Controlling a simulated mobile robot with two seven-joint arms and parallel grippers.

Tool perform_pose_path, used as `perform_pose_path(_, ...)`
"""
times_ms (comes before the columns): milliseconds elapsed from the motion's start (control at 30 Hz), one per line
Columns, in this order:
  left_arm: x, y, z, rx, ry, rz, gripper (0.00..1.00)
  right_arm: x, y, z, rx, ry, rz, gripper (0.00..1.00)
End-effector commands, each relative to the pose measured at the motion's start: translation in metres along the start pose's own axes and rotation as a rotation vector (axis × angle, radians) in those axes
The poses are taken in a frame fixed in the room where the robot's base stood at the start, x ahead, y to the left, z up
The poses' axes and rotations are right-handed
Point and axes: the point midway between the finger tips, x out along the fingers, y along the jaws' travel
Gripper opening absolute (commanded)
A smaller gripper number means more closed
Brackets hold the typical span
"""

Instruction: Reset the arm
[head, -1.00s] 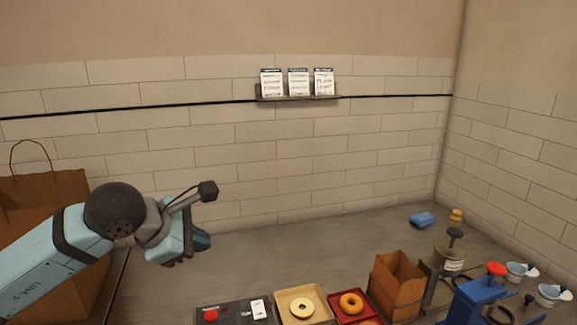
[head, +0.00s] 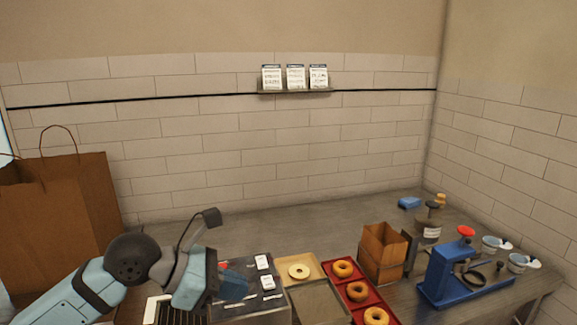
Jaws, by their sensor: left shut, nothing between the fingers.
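My left arm comes in from the lower left. My left gripper (head: 232,288) is shut and empty, low over the left part of the counter, in front of the dark control panel (head: 262,258) and hiding part of it. A red knob shows just beside the gripper. My right gripper is not in view.
A red tray (head: 359,273) holds several browned bagels. A small open paper bag (head: 383,254) and a blue press (head: 447,275) stand to the right. A large paper bag (head: 70,215) stands at the left.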

Motion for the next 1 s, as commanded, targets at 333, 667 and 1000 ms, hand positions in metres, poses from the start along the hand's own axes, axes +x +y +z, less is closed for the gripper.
perform_pose_path(333,0.043,-0.051,-0.032,-0.897,-0.686,-0.391,0.0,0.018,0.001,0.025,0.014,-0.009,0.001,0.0)
perform_pose_path(667,0.062,-0.029,-0.203,-2.107,-1.284,-0.399,0.0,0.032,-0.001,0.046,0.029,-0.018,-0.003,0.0)
perform_pose_path(1000,0.101,-0.115,-0.406,2.517,1.266,0.068,0.0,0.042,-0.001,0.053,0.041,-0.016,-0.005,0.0)
